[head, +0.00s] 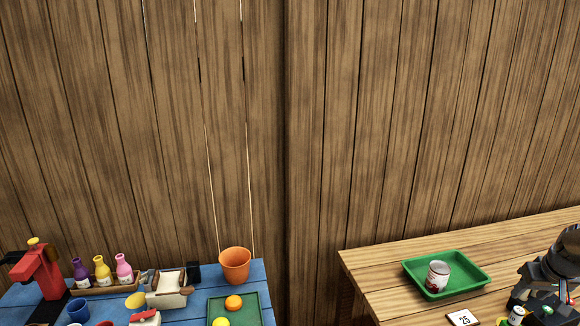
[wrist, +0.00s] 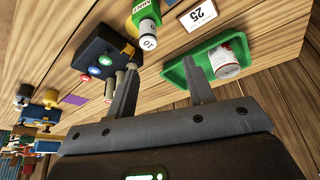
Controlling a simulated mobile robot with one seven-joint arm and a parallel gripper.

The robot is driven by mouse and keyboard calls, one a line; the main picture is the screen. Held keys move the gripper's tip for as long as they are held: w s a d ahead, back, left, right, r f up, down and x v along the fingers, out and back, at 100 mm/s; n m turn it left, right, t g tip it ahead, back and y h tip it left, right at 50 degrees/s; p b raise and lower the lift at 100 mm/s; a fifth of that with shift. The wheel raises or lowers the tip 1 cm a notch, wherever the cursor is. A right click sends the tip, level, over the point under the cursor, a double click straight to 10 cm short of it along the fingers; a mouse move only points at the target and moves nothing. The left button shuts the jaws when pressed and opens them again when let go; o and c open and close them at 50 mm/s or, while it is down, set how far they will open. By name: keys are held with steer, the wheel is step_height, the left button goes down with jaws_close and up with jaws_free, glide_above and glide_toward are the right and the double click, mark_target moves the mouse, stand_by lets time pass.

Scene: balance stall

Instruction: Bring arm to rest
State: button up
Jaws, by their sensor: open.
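My gripper (wrist: 160,66) is open in the wrist view, its two grey fingers spread apart with bare wooden table showing between them. Nothing is held. Beyond the right finger is a green tray (wrist: 175,76) with a red and white can (wrist: 228,60) in it. Beyond the left finger is a dark box with coloured buttons (wrist: 92,55). In the head view a dark shape at the right edge is cut off, and I cannot make out the gripper's fingers there.
In the head view the green tray (head: 482,278) and can (head: 438,275) are on the right wooden table (head: 375,277), near a card marked 25 (head: 463,318) and a small labelled container (head: 517,315). A blue table (head: 200,275) at left holds bottles, an orange pot (head: 235,264) and several other items.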

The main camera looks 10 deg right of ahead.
steer(key=w+a+r+n+h, duration=0.1)
steer(key=w+a+r, duration=0.25)
steer(key=a, duration=0.65)
steer(key=w+a+r+n, duration=0.2)
steer(key=a+r, duration=0.2)
steer(key=a, duration=0.7)
steer(key=w+a+r+n+h, duration=0.1)
steer(key=w+a+r, duration=0.25)
steer(key=a, duration=0.65)
steer(key=s+a+y, duration=0.1)
steer(key=s+a, duration=0.4)
steer(key=a, duration=0.3)
steer(key=s+a+t+y, duration=0.1)
steer(key=s+a, duration=0.3)
steer(key=a, duration=0.3)
steer(key=s+a+y, duration=0.2)
steer(key=s+a, duration=0.3)
steer(key=a, duration=0.3)
steer(key=shift+s+a+f+n+t, duration=0.3)
steer(key=shift+s+a+f+n, duration=0.05)
steer(key=shift+f+n, duration=0.05)
